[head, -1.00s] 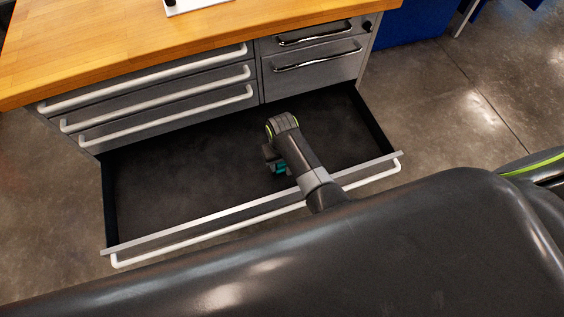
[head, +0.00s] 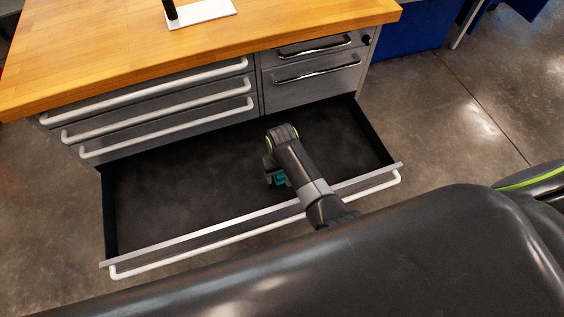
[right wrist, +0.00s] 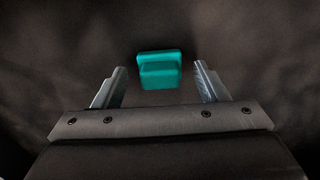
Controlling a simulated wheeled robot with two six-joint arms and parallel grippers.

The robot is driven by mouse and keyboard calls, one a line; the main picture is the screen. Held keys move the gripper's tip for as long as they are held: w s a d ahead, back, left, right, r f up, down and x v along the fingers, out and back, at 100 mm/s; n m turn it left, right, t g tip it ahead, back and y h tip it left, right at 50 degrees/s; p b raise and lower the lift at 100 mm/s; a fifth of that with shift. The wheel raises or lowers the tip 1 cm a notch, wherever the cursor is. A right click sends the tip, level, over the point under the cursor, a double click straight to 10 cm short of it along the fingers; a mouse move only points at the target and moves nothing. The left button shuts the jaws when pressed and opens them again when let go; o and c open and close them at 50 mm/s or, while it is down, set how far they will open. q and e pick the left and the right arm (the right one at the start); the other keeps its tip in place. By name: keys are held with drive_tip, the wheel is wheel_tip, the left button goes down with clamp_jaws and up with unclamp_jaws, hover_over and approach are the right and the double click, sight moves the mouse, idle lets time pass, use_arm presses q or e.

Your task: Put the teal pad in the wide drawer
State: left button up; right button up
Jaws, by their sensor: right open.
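The wide drawer (head: 150,190) at the bottom of the workbench cabinet is pulled open, with a dark, flat floor. The teal pad (head: 280,181) is inside the drawer's outline, partly hidden by my right arm. My right gripper reaches down into the drawer from the front. In the right wrist view, my right gripper (right wrist: 160,85) is open, its two fingers apart. The teal pad (right wrist: 160,68) shows between and just beyond the fingertips, with a gap on each side. I cannot tell for certain whether it rests on the drawer floor. My left gripper is not in view.
The drawer's front rail and white handle (head: 260,231) lie under my right arm. Shut drawers with bar handles (head: 160,111) are above. A wooden worktop (head: 100,60) carries a white plate (head: 200,13) with a black post. The drawer's left part is empty.

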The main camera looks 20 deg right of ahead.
wheel_tip(320, 180, up, 8)
drive_tip(key=shift+f+p, duration=0.2)
drive_tip(key=shift+p, duration=1.05)
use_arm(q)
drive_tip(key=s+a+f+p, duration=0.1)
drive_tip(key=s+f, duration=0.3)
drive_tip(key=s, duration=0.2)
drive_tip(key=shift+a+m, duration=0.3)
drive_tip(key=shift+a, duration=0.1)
use_arm(e)
wheel_tip(320, 180, up, 4)
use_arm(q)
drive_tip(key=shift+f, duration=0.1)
